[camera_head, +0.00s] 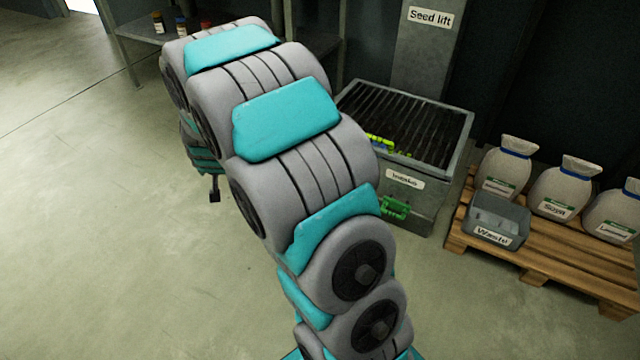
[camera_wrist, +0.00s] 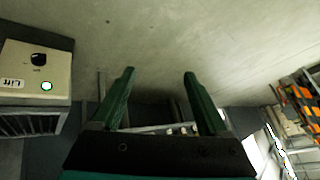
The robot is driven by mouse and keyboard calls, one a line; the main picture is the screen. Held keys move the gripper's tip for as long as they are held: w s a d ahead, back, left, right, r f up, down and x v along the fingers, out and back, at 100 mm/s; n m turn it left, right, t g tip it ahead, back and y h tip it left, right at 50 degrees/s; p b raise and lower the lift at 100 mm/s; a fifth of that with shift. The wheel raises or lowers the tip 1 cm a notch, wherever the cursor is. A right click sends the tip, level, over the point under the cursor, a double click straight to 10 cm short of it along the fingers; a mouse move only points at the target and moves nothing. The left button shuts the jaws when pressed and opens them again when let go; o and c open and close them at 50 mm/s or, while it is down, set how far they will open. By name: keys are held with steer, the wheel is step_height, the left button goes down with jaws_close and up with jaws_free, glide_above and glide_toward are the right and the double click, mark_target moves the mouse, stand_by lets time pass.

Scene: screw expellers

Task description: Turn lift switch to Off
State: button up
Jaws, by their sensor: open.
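The lift switch (camera_wrist: 39,60) is a black knob on a pale control box (camera_wrist: 62,62) at the left edge of the wrist view. The box's "Lift" label appears upside down, and a green lamp (camera_wrist: 47,86) is lit beside the knob. The small marks around the knob are too small to read, so its setting is unclear. My gripper (camera_wrist: 158,73) is open and empty, with its two green fingers apart. It is to the right of the switch in the wrist view and not touching it. In the head view my arm hides most of the gripper.
A grated intake bin (camera_head: 440,135) stands below the "Seed lift" column (camera_head: 425,55). Right of it, a wooden pallet (camera_head: 540,255) holds several sacks and a grey "Waste" box (camera_head: 497,220). A shelf (camera_head: 135,28) with small jars is at the back. The floor at left is clear.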

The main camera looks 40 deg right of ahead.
steer(key=w+d+f+m+t+h+b, duration=0.1)
steer(key=w+d+f+m+h+b, duration=0.4)
steer(key=d+f, duration=0.9)
steer(key=s+d+f+m+g+h+b, duration=0.1)
steer(key=s+d+f+h, duration=0.35)
steer(key=d, duration=0.25)
steer(key=s+d+f+g+h+b, duration=0.1)
steer(key=s+d+f+h, duration=0.3)
steer(key=d+f+h, duration=0.25)
steer(key=b+x, duration=0.1)
steer(key=x, duration=0.6)
steer(key=shift+w+d+y, duration=0.2)
steer(key=shift+y, duration=0.1)
jaws_close()
